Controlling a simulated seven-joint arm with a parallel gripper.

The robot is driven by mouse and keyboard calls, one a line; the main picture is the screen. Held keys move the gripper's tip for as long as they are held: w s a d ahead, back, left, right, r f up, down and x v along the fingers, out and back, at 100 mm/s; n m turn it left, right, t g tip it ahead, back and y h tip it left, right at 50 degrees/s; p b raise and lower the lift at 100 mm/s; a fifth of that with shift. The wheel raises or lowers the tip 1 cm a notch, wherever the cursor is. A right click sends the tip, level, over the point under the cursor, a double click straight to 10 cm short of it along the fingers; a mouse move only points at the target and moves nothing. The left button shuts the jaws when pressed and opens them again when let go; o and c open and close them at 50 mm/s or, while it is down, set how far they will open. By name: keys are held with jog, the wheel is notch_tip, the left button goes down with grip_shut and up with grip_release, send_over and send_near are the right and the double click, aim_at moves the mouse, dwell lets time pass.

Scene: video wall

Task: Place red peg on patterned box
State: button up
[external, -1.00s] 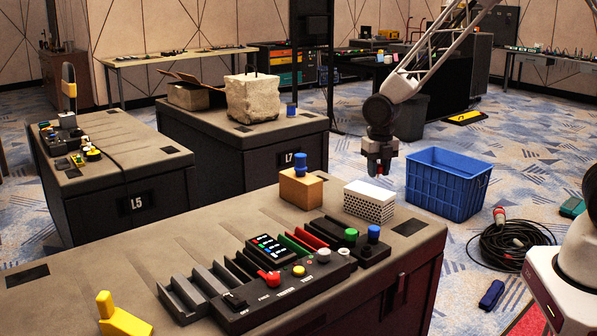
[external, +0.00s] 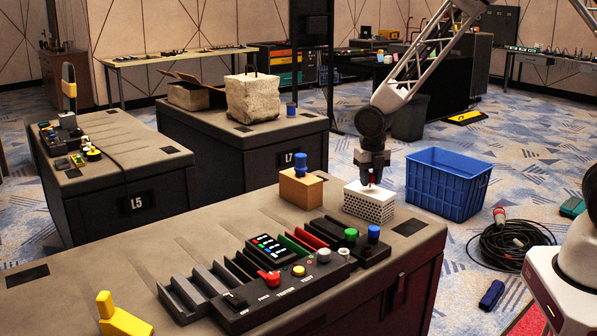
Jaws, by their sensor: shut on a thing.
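The patterned box (external: 369,207), white with black dots on its front, sits near the far right edge of the front table. My gripper (external: 372,183) points down just over the top of this box. It is shut on the red peg, of which only a small reddish bit (external: 371,186) shows below the fingers. Most of the peg is hidden by the fingers. I cannot tell whether the peg touches the box top.
A tan box (external: 300,189) with a blue peg (external: 300,163) on top stands left of the patterned box. A black control panel (external: 262,290) with coloured knobs lies in front. A blue crate (external: 446,184) stands on the floor to the right.

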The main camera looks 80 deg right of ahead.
aim_at(371, 174)
jog(key=shift+f, duration=0.25)
jog(key=shift+f, duration=0.15)
jog(key=o, duration=0.9)
notch_tip(371, 174, up, 12)
dwell(0.5)
jog(key=shift+r, duration=0.2)
dwell(0.3)
